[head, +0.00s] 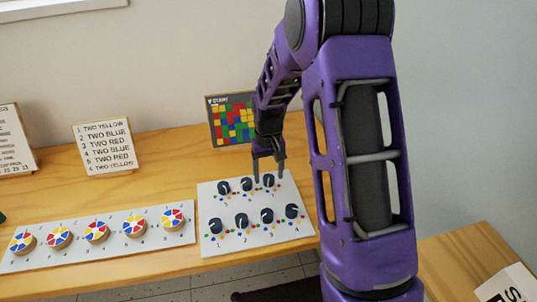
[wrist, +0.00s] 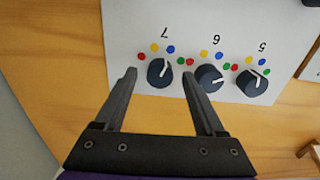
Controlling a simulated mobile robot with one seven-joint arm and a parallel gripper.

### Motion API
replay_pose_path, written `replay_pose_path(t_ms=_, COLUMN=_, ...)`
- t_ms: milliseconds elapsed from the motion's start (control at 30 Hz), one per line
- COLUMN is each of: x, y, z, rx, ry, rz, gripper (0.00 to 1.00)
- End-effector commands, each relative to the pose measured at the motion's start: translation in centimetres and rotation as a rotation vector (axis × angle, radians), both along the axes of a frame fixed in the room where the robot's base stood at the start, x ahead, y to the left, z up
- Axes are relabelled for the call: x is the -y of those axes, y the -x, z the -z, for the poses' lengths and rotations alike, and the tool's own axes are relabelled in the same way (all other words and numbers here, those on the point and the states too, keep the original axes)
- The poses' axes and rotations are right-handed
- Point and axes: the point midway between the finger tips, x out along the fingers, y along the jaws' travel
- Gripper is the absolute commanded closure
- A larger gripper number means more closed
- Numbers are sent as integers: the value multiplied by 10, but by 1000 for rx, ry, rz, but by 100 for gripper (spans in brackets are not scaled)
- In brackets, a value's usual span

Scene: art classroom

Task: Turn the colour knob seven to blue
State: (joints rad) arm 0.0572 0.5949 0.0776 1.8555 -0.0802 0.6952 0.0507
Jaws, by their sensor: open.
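Colour knob seven is a black dial (wrist: 160,72) with a light pointer line, under the printed 7 on a white panel (wrist: 235,20). Red, yellow, blue (wrist: 171,49) and green dots arc around it. Its pointer slants up and slightly right in the wrist view, towards the blue side; I cannot tell its exact setting. In the head view knob seven (head: 268,181) is at the right of the back row. My gripper (wrist: 159,74) is open, with one finger on each side of knob seven; it also shows in the head view (head: 269,178). I cannot tell whether the fingers touch it.
Knob six (wrist: 209,79) is close beside my right finger in the wrist view, with knob five (wrist: 252,83) beyond. Several knobs fill the front row (head: 241,221). A board with coloured wheels (head: 96,232) lies left. A word card (head: 105,147) and coloured grid (head: 231,120) stand behind.

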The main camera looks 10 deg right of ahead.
Motion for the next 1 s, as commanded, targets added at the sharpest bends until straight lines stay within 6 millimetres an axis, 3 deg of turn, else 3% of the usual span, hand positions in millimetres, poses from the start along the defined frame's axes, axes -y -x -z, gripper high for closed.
replay_pose_path(t_ms=600, x=-1, y=-1, z=-138, rx=5, ry=0, rz=0, gripper=28)
replay_pose_path(t_ms=800, x=-1, y=0, z=-162, rx=3, ry=0, rz=-1, gripper=28)
replay_pose_path(t_ms=1000, x=-1, y=0, z=-169, rx=2, ry=0, rz=-1, gripper=28)
